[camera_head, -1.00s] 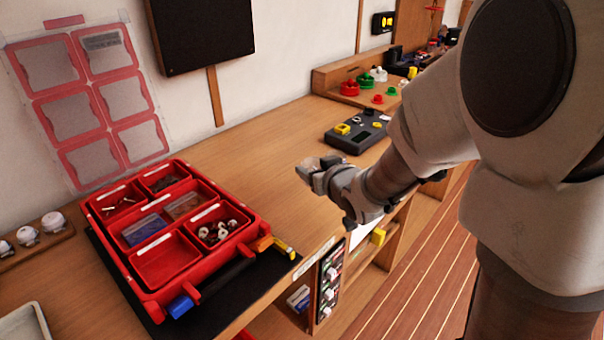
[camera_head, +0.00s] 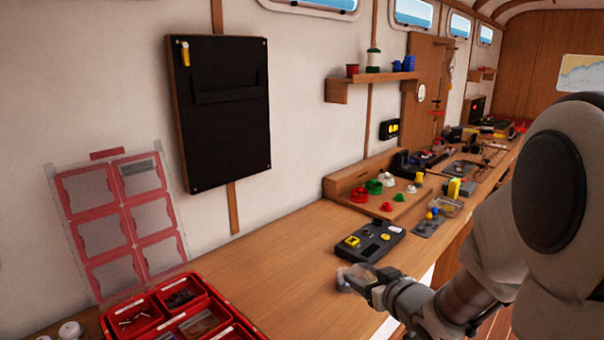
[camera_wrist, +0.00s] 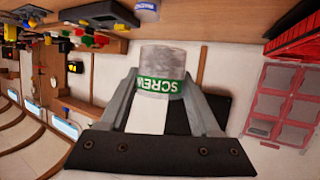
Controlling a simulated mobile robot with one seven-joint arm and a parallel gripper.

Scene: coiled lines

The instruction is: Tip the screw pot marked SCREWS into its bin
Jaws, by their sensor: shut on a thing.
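My gripper (camera_head: 360,280) is shut on the screw pot (camera_wrist: 165,68), a grey, cloudy cylinder with a green band. The fingers (camera_wrist: 163,90) press on both sides of the pot. In the head view only a pale end of the pot (camera_head: 344,278) shows, above the bench. The red compartment tray (camera_head: 222,296) is at the lower left, cut off by the frame. One compartment holds dark small parts (camera_head: 180,298), another thin pieces (camera_head: 135,318). No bin marking is readable.
A dark grey device (camera_head: 368,240) with yellow knobs lies on the bench beyond my gripper. A wooden board (camera_head: 400,205) with red, green and white pieces stands further back. The bench (camera_head: 270,270) between tray and gripper is clear. A black panel (camera_head: 222,140) hangs on the wall.

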